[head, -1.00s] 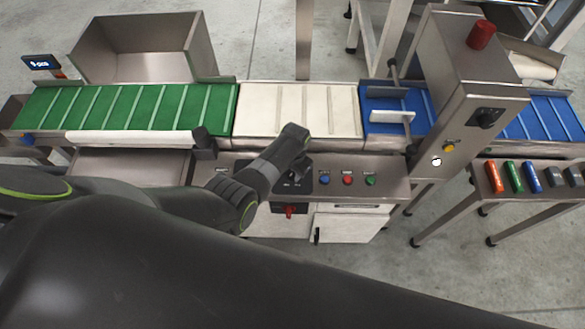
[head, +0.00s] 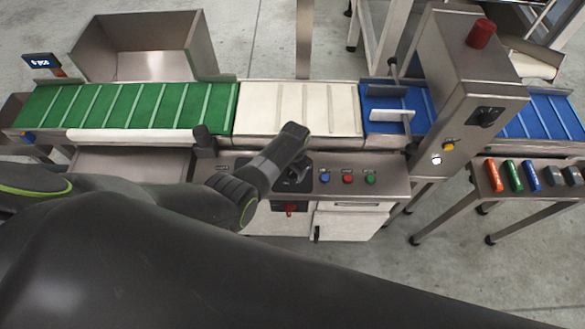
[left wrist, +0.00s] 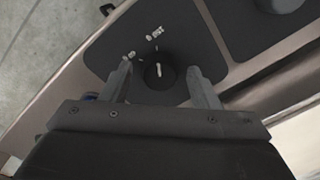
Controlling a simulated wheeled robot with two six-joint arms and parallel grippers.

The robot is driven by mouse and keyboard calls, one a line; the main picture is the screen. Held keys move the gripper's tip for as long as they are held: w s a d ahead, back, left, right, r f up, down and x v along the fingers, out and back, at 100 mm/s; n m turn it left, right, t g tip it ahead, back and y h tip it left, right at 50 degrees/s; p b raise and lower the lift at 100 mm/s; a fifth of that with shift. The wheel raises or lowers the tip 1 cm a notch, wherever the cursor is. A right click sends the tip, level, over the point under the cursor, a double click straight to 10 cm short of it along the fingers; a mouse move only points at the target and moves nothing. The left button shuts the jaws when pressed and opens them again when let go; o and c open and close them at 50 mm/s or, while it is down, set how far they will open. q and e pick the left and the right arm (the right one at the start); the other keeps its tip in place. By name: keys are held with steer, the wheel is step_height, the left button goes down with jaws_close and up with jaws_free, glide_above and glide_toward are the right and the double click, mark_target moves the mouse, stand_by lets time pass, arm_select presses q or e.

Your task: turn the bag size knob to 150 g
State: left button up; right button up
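The bag size knob (left wrist: 158,72) is a round black knob with a white pointer line, on a dark plate (left wrist: 182,38) with small white labels in the left wrist view. The labels are too blurred to read surely; the pointer points roughly up the picture. My left gripper (left wrist: 160,86) is open, with one finger on each side of the knob and visible gaps between. I cannot tell how far down the fingers reach. In the head view my left gripper (head: 297,175) is over the dark part of the control panel and hides most of the knob. My right gripper is not in view.
Blue, red and green buttons (head: 347,178) sit right of the knob on the panel (head: 395,187). A red switch (head: 290,209) is below. Green, white and blue conveyors run behind. A small display (head: 42,62) stands at far left. A steel column (head: 450,90) rises at right.

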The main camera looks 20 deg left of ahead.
arm_select(q)
steer(key=shift+r, duration=0.45)
steer(key=r+p, duration=0.2)
steer(key=r, duration=0.5)
steer(key=shift+d+r, duration=0.2)
step_height(320, 180, up, 9)
steer(key=shift+s+d, duration=0.15)
